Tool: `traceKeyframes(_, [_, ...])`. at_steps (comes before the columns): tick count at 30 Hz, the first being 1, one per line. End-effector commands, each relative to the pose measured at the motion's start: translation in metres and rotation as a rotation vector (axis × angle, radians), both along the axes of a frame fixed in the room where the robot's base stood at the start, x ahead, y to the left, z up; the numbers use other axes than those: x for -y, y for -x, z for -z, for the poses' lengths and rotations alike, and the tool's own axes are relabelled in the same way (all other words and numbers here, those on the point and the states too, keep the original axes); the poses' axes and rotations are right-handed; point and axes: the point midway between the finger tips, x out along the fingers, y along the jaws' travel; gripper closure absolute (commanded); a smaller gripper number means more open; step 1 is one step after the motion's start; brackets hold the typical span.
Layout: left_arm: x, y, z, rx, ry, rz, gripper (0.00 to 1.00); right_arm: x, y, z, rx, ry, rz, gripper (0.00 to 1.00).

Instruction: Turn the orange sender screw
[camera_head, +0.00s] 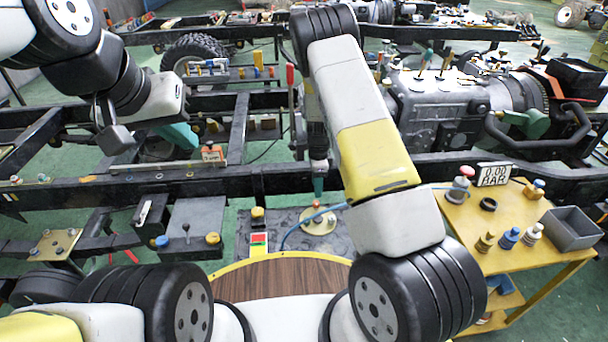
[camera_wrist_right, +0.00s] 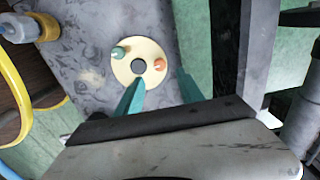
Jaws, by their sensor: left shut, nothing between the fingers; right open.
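The orange sender screw (camera_head: 316,204) stands on a round cream sender plate (camera_head: 322,228) on a grey tank-like panel. In the right wrist view the orange screw (camera_wrist_right: 160,64) is on the right side of the cream disc (camera_wrist_right: 138,85), with a dark centre hole and a green-topped post (camera_wrist_right: 118,52) opposite. My right gripper (camera_head: 318,184) points down just above the plate. Its two teal fingers are open and apart in the wrist view (camera_wrist_right: 161,85), with the screw ahead between their lines, not visibly touched. My left gripper (camera_head: 178,136) is shut and empty over the chassis frame at left.
A blue hose (camera_head: 300,230) runs beside the plate. Dark frame rails (camera_head: 250,170) cross behind it. A yellow cart (camera_head: 480,235) at right carries a 0.00 BAR gauge (camera_head: 494,175), several fittings and a grey bin (camera_head: 572,229). A wooden round table (camera_head: 280,278) is in front.

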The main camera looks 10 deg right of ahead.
Motion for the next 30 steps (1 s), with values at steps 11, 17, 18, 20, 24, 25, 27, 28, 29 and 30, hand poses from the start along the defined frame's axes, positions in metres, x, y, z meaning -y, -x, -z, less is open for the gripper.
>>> traceKeyframes(11, [0.000,0.000,0.000,0.000,0.000,0.000,1.00,0.000,0.001,0.053,-0.003,0.001,0.002,0.55])
traceKeyframes(17, [0.000,0.000,0.000,0.000,0.000,0.000,1.00,0.000,0.000,0.074,-0.001,0.001,0.002,0.55])
traceKeyframes(18, [0.000,0.000,0.000,0.000,0.000,0.000,1.00,0.000,0.000,0.076,-0.001,0.001,0.002,0.55])
traceKeyframes(20, [0.000,0.000,0.000,0.000,0.000,0.000,1.00,0.000,0.000,0.077,-0.001,0.000,0.001,0.55])
traceKeyframes(24, [0.000,0.000,0.000,0.000,0.000,0.000,1.00,0.000,0.000,0.078,0.000,0.000,0.001,0.55])
traceKeyframes(25, [0.000,0.000,0.000,0.000,0.000,0.000,1.00,0.000,0.000,0.078,0.000,0.000,0.001,0.55])
traceKeyframes(27, [0.000,0.000,0.000,0.000,0.000,0.000,1.00,0.000,0.000,0.078,0.000,0.000,0.001,0.57])
traceKeyframes(28, [0.000,0.000,0.000,0.000,0.000,0.000,1.00,0.000,0.000,0.078,0.000,0.000,0.001,0.63])
traceKeyframes(29, [0.000,0.000,0.000,0.000,0.000,0.000,1.00,0.000,0.000,0.077,0.000,0.000,0.001,0.69])
traceKeyframes(30, [0.000,0.000,0.000,0.000,0.000,0.000,1.00,0.000,0.000,0.077,0.000,0.000,0.001,0.77])
